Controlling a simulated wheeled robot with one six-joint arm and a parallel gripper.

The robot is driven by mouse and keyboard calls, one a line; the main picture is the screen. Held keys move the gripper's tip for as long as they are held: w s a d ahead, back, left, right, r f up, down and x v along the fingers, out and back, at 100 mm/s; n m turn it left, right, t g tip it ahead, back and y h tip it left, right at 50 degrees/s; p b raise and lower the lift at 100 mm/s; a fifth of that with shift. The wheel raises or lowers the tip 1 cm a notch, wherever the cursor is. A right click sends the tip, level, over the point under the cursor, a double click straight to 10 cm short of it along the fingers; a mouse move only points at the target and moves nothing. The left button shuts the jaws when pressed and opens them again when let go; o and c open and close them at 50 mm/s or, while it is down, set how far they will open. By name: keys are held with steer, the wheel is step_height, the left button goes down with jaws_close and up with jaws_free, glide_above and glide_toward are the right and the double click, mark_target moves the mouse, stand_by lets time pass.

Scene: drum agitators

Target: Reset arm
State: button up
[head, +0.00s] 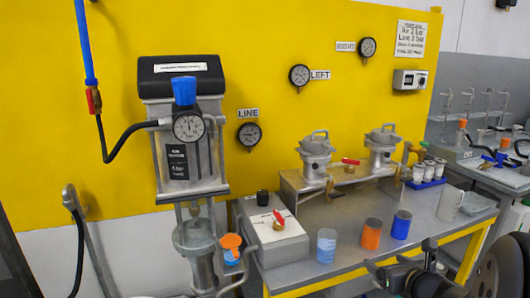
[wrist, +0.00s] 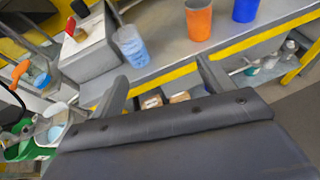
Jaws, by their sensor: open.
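My gripper (wrist: 163,84) shows in the wrist view as a broad dark body with two grey fingers spread apart. It is open, with nothing between the fingers. It is in front of the workbench (wrist: 165,58), apart from the cups. In the head view, dark parts of my arm show at the bottom right, in front of the bench (head: 345,268); the fingertips cannot be made out there. A pale blue cup (head: 326,246), an orange cup (head: 372,234) and a blue cup (head: 401,225) stand upright on the bench.
A grey box (head: 272,238) with a red-handled valve stands at the bench's left end. Two lidded metal pots (head: 315,158) sit on a raised stand. A drum agitator with a gauge (head: 187,127) stands left. Lower shelves (wrist: 255,62) hold small containers. A green bucket (wrist: 25,148) is at left.

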steer(key=shift+w+a+f+y, duration=0.15)
steer(key=shift+a+f, duration=0.1)
steer(key=shift+a, duration=0.35)
steer(key=shift+w+a+f+y, duration=0.1)
steer(key=shift+w+a+f, duration=0.15)
steer(key=shift+a, duration=0.3)
steer(key=shift+w+a+f+y, duration=0.15)
steer(key=shift+a+f, duration=0.15)
steer(key=shift+a, duration=0.3)
